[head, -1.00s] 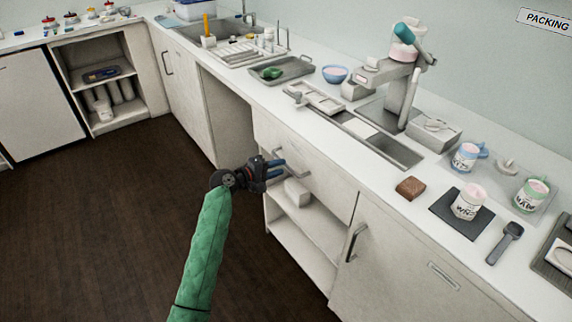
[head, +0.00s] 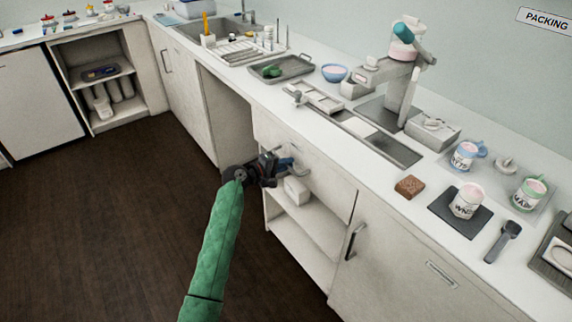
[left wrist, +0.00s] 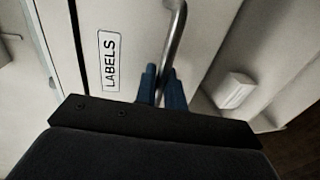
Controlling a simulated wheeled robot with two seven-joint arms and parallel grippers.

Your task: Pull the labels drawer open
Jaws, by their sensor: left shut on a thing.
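The labels drawer (head: 325,182) is the drawer front under the counter, and it looks closed. In the left wrist view its front carries a plate reading LABELS (left wrist: 109,60). A curved metal bar handle (left wrist: 175,40) stands out from it. My left gripper (head: 287,163) is at the drawer front, its blue fingers on either side of the handle. In the left wrist view the fingers (left wrist: 163,86) are shut on the handle. Part of the handle is hidden by the gripper in the head view. My right gripper is in neither view.
Below the drawer is an open shelf (head: 300,228) with a white box (head: 296,190). A cupboard door with a bar handle (head: 355,241) is to the right. The counter above holds a brown block (head: 409,187) and jars. The dark floor (head: 110,230) is clear.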

